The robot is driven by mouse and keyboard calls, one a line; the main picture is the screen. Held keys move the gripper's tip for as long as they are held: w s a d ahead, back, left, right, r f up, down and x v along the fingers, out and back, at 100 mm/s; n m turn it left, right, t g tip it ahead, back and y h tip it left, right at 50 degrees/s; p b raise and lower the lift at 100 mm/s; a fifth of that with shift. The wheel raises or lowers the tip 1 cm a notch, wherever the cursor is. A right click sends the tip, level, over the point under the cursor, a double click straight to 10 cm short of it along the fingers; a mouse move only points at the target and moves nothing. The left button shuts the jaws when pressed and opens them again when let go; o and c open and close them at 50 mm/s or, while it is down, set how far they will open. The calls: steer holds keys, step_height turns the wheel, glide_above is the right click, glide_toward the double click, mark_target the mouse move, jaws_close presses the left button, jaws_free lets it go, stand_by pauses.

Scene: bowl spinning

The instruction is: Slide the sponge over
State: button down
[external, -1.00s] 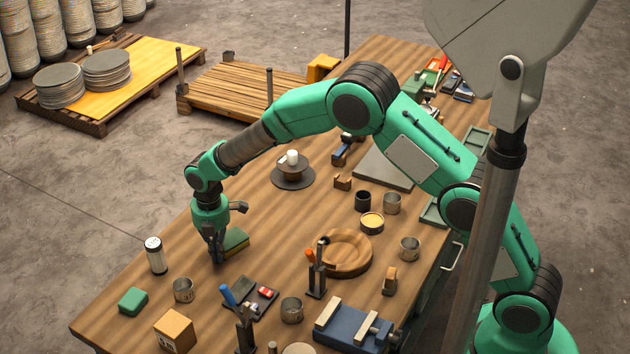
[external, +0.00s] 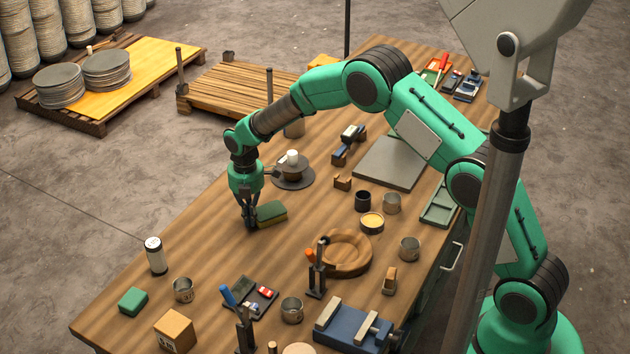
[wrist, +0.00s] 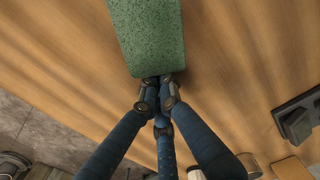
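My gripper (external: 251,222) is low at the table, at the sponge's left end in the external view. In the wrist view the dark fingers (wrist: 160,95) are drawn together against the sponge's near edge, with nothing visible between them. The fingers appear to touch that edge rather than go around it.
A dark round plate with a spool and white piece (external: 293,172) stands just beyond the sponge. A wooden ring (external: 345,252) lies to its lower right, beside a tool holder (external: 317,275). A green block (external: 133,301) and can (external: 183,289) are at lower left. Table left of my gripper is clear.

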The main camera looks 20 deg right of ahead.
mark_target(242, 234)
steer(key=shift+s+a, duration=0.1)
steer(key=shift+s+a, duration=0.3)
steer(key=shift+a, duration=0.05)
steer(key=shift+s+a, duration=1.1)
steer(key=shift+s, duration=0.05)
step_height(242, 234, up, 10)
steer(key=p, duration=0.1)
steer(key=shift+w+d, duration=0.1)
steer(key=shift+d, duration=0.1)
steer(key=s+d+m+p, duration=0.2)
steer(key=s+d+m, duration=0.3)
steer(key=d+m, duration=0.7)
steer(key=m, duration=1)
steer(key=shift+r+m+p, duration=0.35)
steer(key=shift+m, duration=0.05)
